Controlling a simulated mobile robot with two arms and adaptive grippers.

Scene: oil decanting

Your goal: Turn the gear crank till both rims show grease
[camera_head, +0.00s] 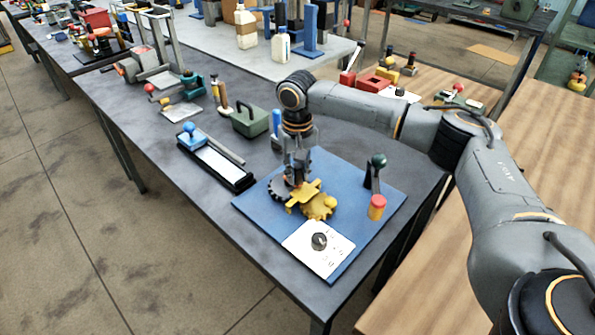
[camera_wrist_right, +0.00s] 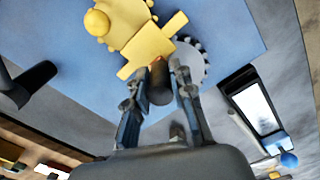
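A blue board (camera_head: 345,185) on the grey bench carries a dark toothed gear (camera_head: 276,188), a yellow gear (camera_head: 319,207) and a yellow cross-shaped piece (camera_head: 303,193) over them. The yellow piece also shows in the right wrist view (camera_wrist_right: 147,45), beside the dark gear (camera_wrist_right: 196,65). My right gripper (camera_head: 296,178) points down over the dark gear side. In the right wrist view its two fingers (camera_wrist_right: 161,82) close on both sides of a dark round crank handle (camera_wrist_right: 160,92). Grease on the rims cannot be made out. My left gripper is not in view.
A black tray with a white sheet (camera_head: 214,163) and a green box (camera_head: 250,121) lie behind left. The bench's front left is clear.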

